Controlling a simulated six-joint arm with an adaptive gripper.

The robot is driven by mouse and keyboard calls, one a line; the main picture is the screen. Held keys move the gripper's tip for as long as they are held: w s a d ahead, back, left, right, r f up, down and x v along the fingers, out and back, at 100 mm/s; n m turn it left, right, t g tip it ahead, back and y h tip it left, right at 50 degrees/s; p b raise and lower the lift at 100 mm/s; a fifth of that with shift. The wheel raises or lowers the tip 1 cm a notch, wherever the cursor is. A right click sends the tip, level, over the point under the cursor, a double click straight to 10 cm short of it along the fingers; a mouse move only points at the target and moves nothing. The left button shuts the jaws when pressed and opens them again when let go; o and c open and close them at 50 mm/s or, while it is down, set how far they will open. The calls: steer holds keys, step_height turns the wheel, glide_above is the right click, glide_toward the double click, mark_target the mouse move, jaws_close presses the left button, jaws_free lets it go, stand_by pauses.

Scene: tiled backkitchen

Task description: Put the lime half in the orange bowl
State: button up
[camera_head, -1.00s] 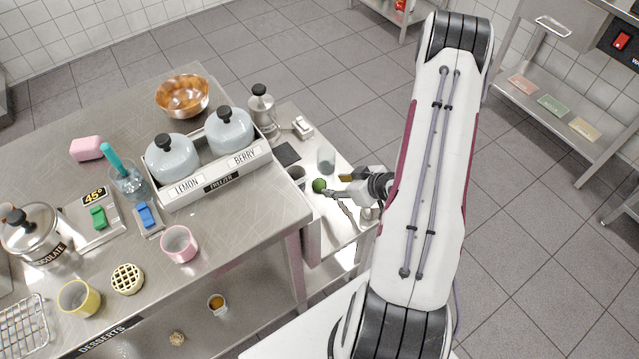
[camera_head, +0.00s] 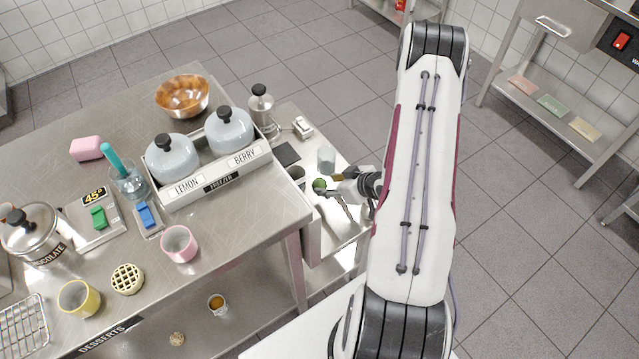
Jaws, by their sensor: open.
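The lime half (camera_head: 319,184) is a small green round thing on the small side table, right of the main counter. My gripper (camera_head: 329,184) is open, its fingertips close to the lime's right side. I cannot tell whether they touch it or are around it. A shiny copper-orange bowl (camera_head: 182,105) stands at the back of the main counter and looks empty.
A glass (camera_head: 326,159), a dark-topped cup (camera_head: 296,174) and a metal pump jar (camera_head: 262,108) stand near the lime.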

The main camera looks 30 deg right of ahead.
mark_target(323, 184)
steer(key=shift+x, duration=1.8)
steer(key=shift+d, duration=0.1)
steer(key=c, duration=1)
steer(key=shift+o, duration=0.2)
steer(key=shift+r, duration=0.15)
step_height(323, 184, up, 10)
